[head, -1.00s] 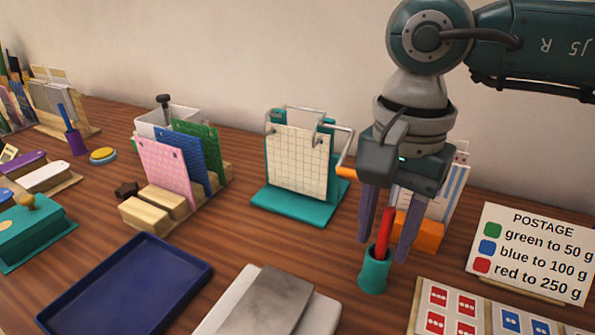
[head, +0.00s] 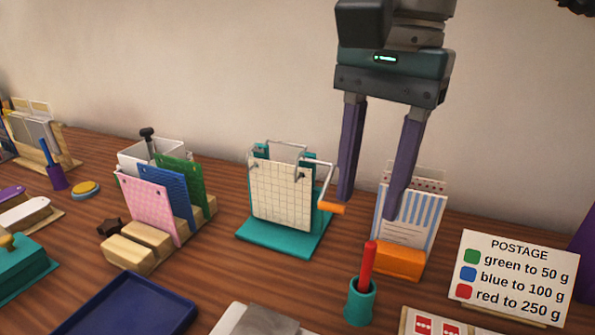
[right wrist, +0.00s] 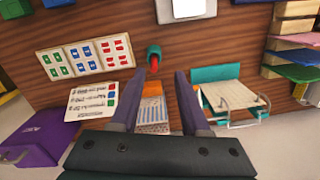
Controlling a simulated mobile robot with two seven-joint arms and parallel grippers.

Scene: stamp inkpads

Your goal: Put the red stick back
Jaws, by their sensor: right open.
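The red stick (head: 367,265) stands upright in a small teal cup (head: 360,303) on the table. In the right wrist view the red stick (right wrist: 154,62) shows end-on in the cup, beyond my fingertips. My right gripper (head: 370,205) is open and empty, above and behind the stick in the head view and apart from it. In the right wrist view its two fingers (right wrist: 154,78) are spread wide with nothing between them. My left gripper is not in view.
A teal stand with a grid pad and orange-handled crank (head: 283,195) is left of the cup. An orange holder with striped cards (head: 402,262) stands behind it. A postage sign (head: 513,278) is at right, a blue tray (head: 130,308) at front left.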

